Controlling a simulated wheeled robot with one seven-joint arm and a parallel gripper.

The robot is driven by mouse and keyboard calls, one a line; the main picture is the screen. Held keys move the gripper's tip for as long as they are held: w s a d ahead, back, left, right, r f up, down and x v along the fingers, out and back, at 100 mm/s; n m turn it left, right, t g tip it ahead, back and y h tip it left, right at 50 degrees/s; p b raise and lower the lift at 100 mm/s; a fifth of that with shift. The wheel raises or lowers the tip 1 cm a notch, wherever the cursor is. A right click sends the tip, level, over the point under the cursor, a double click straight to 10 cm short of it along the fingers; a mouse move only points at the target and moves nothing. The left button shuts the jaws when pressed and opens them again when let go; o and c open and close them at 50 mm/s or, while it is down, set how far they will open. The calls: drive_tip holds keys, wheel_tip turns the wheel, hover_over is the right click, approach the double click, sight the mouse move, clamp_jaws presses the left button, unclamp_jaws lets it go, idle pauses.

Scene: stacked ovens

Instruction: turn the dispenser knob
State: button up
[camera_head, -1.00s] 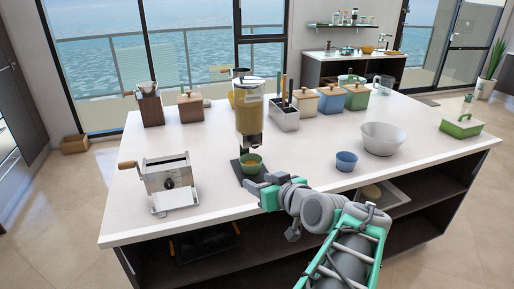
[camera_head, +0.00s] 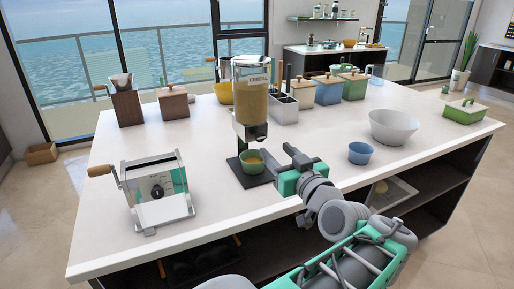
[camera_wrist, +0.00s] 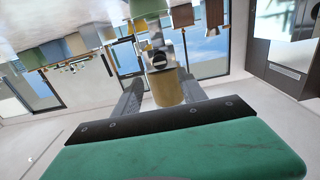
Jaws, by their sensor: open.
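The cereal dispenser (camera_head: 253,103) stands on the white counter, a clear upright container filled with tan cereal. Its small knob (camera_head: 262,131) is on the lower front, above a green bowl (camera_head: 252,165) on a dark base. In the wrist view the picture is upside down; the dispenser (camera_wrist: 168,88) and its dark round knob (camera_wrist: 159,60) show between and beyond the fingers. My gripper (camera_head: 280,160) is open and empty, in front of and to the right of the dispenser. Its two fingers spread apart in the wrist view (camera_wrist: 160,78). It appears apart from the knob.
A metal hand-cranked machine (camera_head: 158,190) stands to the left on the counter. A blue cup (camera_head: 361,153) and a white bowl (camera_head: 393,127) are to the right. A utensil holder (camera_head: 284,108) and several lidded boxes stand behind. Counter between the machine and dispenser is clear.

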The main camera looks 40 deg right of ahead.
sight(261, 137)
drive_tip(key=p+x, duration=0.1)
drive_tip(key=x, duration=0.7)
drive_tip(key=shift+f, duration=0.1)
drive_tip(key=shift+c, duration=0.2)
clamp_jaws()
